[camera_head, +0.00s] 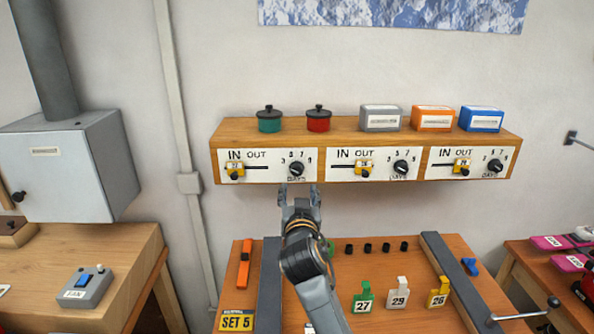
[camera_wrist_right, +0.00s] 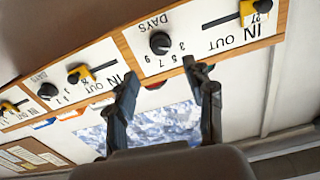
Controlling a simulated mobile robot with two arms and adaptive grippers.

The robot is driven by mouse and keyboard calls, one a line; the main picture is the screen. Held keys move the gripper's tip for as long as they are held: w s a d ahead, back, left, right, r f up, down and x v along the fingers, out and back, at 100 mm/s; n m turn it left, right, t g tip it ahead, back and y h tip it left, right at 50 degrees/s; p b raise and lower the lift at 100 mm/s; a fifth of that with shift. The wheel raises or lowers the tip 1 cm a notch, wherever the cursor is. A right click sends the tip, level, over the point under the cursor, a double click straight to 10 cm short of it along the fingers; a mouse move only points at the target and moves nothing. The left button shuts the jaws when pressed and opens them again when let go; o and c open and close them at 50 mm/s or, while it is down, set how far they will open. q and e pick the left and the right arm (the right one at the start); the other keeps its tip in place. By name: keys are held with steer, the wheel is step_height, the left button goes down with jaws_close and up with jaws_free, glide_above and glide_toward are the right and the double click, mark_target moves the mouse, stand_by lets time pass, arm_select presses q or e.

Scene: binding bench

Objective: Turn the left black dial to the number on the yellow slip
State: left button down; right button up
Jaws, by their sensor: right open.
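The left black dial (camera_head: 297,168) sits on the left white panel, with the numbers 3, 5, 7 and 9 arched above it and DAYS below. Its pointer is too small to read for sure. The dial also shows in the upside-down right wrist view (camera_wrist_right: 160,43). The yellow slip (camera_head: 236,322) lies on the bench at lower left and reads SET 5. My right gripper (camera_head: 300,190) is open and empty, just below the left dial and apart from it. Its two fingers (camera_wrist_right: 160,75) are spread in the wrist view. My left gripper is not in view.
The wooden shelf (camera_head: 360,135) carries two lidded pots and several small boxes. Two more panels with black dials (camera_head: 401,168) and yellow sliders stand to the right. The left panel's yellow slider (camera_head: 235,170) is left of the dial. Numbered tabs (camera_head: 363,298) stand on the bench below.

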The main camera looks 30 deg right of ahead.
mark_target(297, 173)
steer(key=p+x, duration=0.3)
steer(key=x, duration=0.7)
steer(key=shift+a+f, duration=0.1)
jaws_close()
